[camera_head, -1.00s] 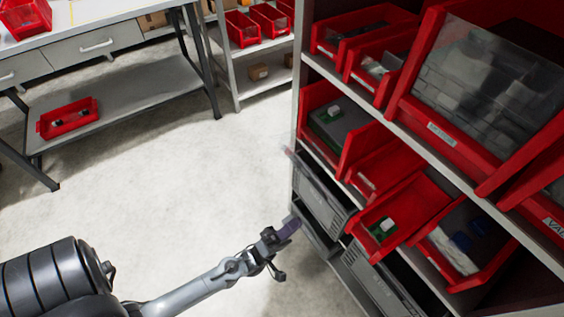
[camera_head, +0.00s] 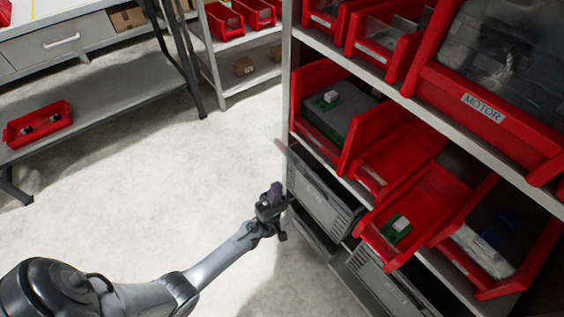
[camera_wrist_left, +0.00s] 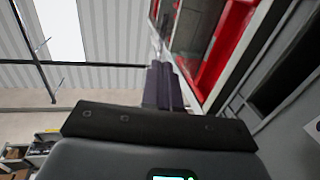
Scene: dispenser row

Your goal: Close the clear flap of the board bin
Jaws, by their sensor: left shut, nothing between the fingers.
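A red bin (camera_head: 355,150) on the middle shelf holds a grey block and a green board (camera_head: 333,103) with a white part. A faint clear panel (camera_head: 275,138) juts out to the left at its front, past the shelf's edge; it looks like an open flap, though its outline is hard to make out. My left gripper (camera_head: 272,190) is shut and empty, a little below this panel in the head view. In the left wrist view its dark fingers (camera_wrist_left: 160,85) are together, with a red bin (camera_wrist_left: 222,45) beyond to the right. My right gripper is not in view.
More red bins stand alongside, including one with a green board (camera_head: 397,230) and a large one labelled MOTOR (camera_head: 485,108). Grey crates (camera_head: 320,195) sit below. A workbench (camera_head: 95,100) is at the left; the floor (camera_head: 170,170) between is clear.

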